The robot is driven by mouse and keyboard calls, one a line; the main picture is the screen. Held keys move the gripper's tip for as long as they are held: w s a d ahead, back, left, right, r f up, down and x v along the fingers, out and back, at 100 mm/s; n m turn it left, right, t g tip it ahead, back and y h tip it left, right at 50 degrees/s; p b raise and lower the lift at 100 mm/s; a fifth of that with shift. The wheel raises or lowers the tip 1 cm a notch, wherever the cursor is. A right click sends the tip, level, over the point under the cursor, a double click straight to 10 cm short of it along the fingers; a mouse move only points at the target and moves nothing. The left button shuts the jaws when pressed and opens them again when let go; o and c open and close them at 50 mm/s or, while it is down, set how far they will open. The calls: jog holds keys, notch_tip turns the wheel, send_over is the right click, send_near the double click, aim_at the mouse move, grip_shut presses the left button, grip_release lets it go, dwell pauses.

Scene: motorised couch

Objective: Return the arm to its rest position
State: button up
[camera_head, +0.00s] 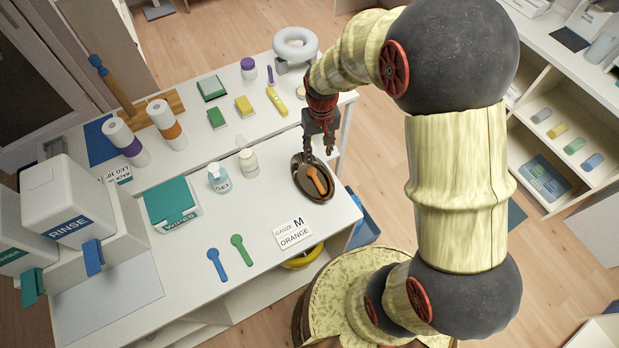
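My arm (455,190) reaches from the lower right up and over to the white table (140,255). My gripper (319,150) points down at the table's right part, with its two dark fingers apart and nothing visible between them. Just below the fingertips in the picture is a dark oval dish (301,182) with an orange scoop (318,181) in it. I cannot tell the exact height of the fingertips above the dish.
A card (292,233) reading "GAUZE M ORANGE" lies before the dish. A grey ring (295,45) is behind. Shelves (560,120) stand right; floor between is mostly open.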

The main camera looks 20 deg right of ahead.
dwell(0.4)
jog(key=s+r+t+b, duration=0.5)
jog(key=s+r+b, duration=0.4)
jog(key=s+r, duration=0.8)
jog(key=shift+s+n+t, duration=0.4)
jog(key=shift+s, duration=0.05)
jog(key=shift+r, duration=0.1)
jog(key=shift+c, duration=0.2)
dwell(1.6)
